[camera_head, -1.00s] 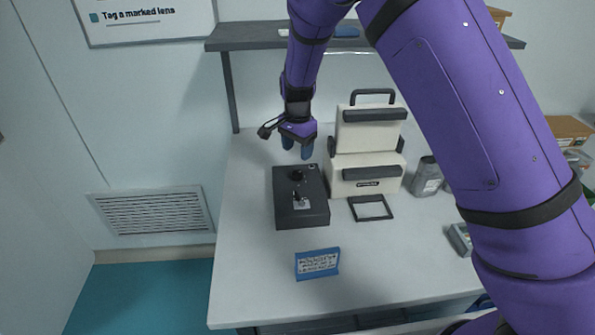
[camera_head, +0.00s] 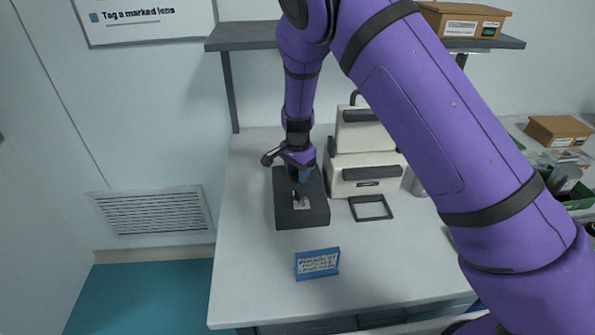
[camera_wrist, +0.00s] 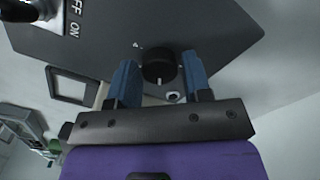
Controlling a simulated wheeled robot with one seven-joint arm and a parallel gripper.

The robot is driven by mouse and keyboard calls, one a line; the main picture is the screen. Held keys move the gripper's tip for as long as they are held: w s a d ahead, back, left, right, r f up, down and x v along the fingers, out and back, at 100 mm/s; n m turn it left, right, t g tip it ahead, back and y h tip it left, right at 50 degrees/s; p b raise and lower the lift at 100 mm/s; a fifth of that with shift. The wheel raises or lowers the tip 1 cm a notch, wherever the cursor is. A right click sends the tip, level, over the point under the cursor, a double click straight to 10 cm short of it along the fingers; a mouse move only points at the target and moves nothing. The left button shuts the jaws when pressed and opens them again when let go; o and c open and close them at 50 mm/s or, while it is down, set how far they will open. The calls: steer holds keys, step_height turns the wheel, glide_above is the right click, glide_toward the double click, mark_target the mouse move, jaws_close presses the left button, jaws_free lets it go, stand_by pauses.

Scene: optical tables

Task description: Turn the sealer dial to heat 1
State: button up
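The dark sealer control box (camera_head: 288,217) sits on the white table, left of the cream sealer (camera_head: 366,172). Its black round dial (camera_wrist: 158,66) shows in the wrist view, with a light pointer mark on its near side and a "4" printed close by. My gripper (camera_wrist: 158,78) is open, one blue finger on each side of the dial, with gaps visible between fingers and dial. In the head view my gripper (camera_head: 297,176) is over the rear of the box and hides the dial. The box's ON/OFF switch (camera_head: 301,203) also shows in the wrist view (camera_wrist: 40,10).
A blue sign (camera_head: 317,263) stands in front of the box. A dark square frame (camera_head: 370,207) lies in front of the sealer. A shelf (camera_head: 250,40) hangs above the table's back. The table's front left is clear.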

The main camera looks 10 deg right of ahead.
steer(key=c, duration=0.5)
steer(key=shift+c, duration=0.2)
steer(key=shift+n, duration=0.3)
steer(key=n, duration=1.1)
steer(key=shift+n, duration=0.3)
steer(key=o, duration=0.9)
